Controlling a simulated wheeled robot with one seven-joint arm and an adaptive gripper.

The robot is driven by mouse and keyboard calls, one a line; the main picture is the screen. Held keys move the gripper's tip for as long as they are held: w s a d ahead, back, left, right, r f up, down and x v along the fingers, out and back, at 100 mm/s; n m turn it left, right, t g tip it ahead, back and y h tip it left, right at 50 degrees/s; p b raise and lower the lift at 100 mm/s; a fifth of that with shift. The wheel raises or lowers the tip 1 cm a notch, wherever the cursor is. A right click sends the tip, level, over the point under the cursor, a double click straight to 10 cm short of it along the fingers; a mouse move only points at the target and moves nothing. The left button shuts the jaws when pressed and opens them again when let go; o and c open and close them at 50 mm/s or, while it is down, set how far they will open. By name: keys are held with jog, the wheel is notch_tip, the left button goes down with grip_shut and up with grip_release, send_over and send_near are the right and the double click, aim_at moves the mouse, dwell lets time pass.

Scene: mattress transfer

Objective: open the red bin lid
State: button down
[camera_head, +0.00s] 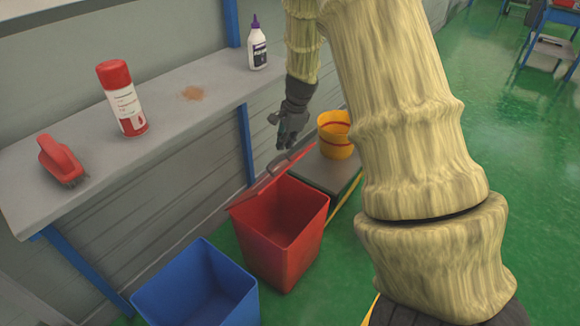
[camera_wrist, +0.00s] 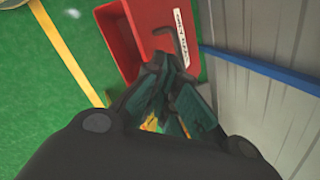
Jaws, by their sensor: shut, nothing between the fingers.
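The red bin (camera_head: 285,245) stands on the floor below the shelf, and its inside is visible from above. Its red lid (camera_head: 262,184) is raised along the wall side and shows almost edge-on, with a dark handle (camera_head: 279,164). In the wrist view the lid (camera_wrist: 195,16) bears a white label, and the handle (camera_wrist: 180,42) shows beyond the fingers. My gripper (camera_head: 284,143) is shut and empty, pointing down just above the handle; it also shows in the wrist view (camera_wrist: 170,95). I cannot tell whether the fingertips touch the lid.
A blue bin (camera_head: 197,290) stands left of the red one. A yellow bucket (camera_head: 336,137) rests on a low grey platform (camera_head: 322,172) behind it. The wall shelf (camera_head: 85,150) holds a red brush (camera_head: 60,158), a red-capped can (camera_head: 123,98) and a white bottle (camera_head: 258,50). Green floor lies open at right.

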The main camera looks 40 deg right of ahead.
jog(key=s+f+m+t+b, duration=0.2)
jog(key=s+f+m+b, duration=0.3)
jog(key=s+m, duration=0.6)
jog(key=d+b+x, duration=0.1)
jog(key=b+x, duration=0.3)
jog(key=x, duration=0.5)
jog(key=shift+w+a+r+p, duration=0.2)
jog(key=shift+w+r+p, duration=0.3)
jog(key=shift+w, duration=0.3)
jog(key=shift+w+a+r+p, duration=0.25)
jog(key=shift+w+r+p, duration=0.1)
jog(key=shift+w+r, duration=0.3)
jog(key=shift+w+f, duration=0.1)
jog(key=shift+w, duration=0.05)
